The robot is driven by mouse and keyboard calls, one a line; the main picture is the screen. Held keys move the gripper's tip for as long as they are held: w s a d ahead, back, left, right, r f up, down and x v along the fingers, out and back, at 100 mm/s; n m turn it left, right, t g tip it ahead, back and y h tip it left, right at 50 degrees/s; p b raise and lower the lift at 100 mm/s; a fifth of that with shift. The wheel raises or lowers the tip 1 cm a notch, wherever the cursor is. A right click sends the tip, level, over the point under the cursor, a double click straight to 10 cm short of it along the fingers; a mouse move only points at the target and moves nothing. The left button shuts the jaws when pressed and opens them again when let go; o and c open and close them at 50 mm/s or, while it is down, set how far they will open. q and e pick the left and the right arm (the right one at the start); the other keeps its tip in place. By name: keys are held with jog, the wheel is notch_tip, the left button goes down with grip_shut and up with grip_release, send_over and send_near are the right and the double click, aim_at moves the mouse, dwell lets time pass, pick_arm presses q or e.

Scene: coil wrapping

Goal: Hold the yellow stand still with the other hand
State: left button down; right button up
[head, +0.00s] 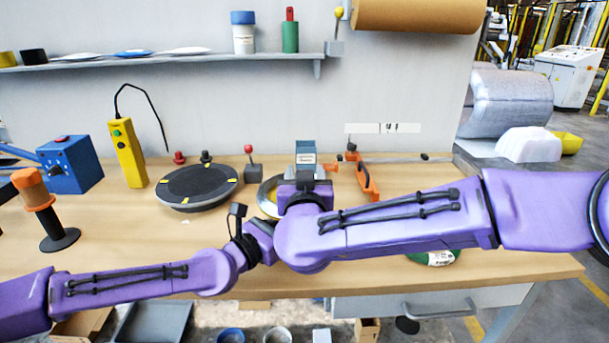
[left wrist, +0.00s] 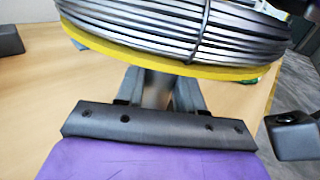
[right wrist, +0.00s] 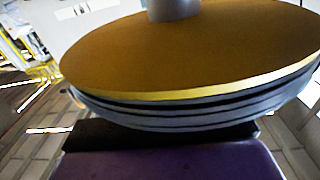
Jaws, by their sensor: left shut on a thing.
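A coil of grey wire (left wrist: 170,30) rests on the yellow disc of the stand (left wrist: 160,66), with a dark tie over the wire. In the left wrist view my left gripper (left wrist: 157,90) is beneath the disc, shut on the stand's grey post. In the head view only a curved edge of the coil (head: 265,199) shows; my right arm hides most of it and my left gripper. My right gripper (head: 305,181) is beside the coil. The right wrist view shows the yellow disc (right wrist: 190,50) and coil (right wrist: 190,114) close, upside down; they hide my right fingertips.
A black turntable (head: 197,184), a yellow control box (head: 127,153) and a blue device (head: 70,165) stand left on the wooden table. An orange tool (head: 366,178) and a green roll (head: 435,257) lie to the right.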

jog(key=s, duration=1.2)
jog(key=shift+a, duration=0.2)
